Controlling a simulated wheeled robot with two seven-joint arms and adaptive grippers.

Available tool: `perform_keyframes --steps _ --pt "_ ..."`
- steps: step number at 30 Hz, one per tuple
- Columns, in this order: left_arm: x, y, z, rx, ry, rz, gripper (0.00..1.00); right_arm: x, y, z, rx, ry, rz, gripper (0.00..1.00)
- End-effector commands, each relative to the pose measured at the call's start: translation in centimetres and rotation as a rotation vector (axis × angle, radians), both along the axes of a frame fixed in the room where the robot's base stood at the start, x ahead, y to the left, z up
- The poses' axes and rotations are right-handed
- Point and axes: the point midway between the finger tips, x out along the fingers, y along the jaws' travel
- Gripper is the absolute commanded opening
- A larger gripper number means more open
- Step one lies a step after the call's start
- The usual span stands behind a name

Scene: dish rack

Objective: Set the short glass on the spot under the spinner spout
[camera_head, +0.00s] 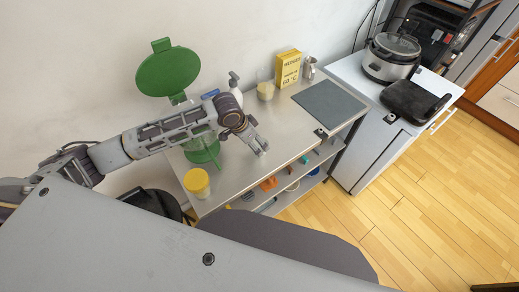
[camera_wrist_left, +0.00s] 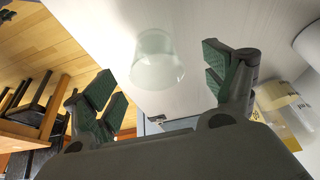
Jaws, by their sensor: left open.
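A short, clear glass (camera_wrist_left: 157,62) shows in the left wrist view on the pale worktop, ahead of and between my left gripper's (camera_wrist_left: 160,80) fingers. The fingers are open, with a gap to the glass. I cannot make this glass out in the head view. There my left gripper (camera_head: 261,146) is over the steel worktop, right of the green spinner. The spinner has a green lid (camera_head: 168,72) raised on a stem and a green base (camera_head: 204,156), partly hidden by my left arm. Its spout and the spot under it are not clear. My right gripper is not in view.
A yellow-lidded jar (camera_head: 197,184) stands near the worktop's front left. A pump bottle (camera_head: 234,83), a glass container with pale contents (camera_head: 265,91), a yellow box (camera_head: 289,69) and a metal jug (camera_head: 309,69) stand along the back. A grey mat (camera_head: 329,103) lies at right.

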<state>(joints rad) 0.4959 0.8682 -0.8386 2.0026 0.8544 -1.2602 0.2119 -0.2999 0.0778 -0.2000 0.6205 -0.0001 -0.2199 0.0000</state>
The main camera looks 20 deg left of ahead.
Motion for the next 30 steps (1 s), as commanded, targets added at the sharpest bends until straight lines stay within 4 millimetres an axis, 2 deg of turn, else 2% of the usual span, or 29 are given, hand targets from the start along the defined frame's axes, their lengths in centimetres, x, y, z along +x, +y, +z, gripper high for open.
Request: perform_keyframes --steps 7,13,29,30 --pt "0.8 -1.4 -1.9 0.000 0.000 0.001 0.85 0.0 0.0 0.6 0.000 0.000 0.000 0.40" --pt "1.2 -1.6 -3.6 0.000 0.000 0.001 0.85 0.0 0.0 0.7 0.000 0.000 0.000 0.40" --pt "1.3 -1.7 -3.9 0.001 -0.001 0.000 0.85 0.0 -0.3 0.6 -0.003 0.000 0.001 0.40" --pt "1.3 -1.7 -3.9 0.001 -0.001 0.000 0.82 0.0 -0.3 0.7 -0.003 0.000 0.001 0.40"
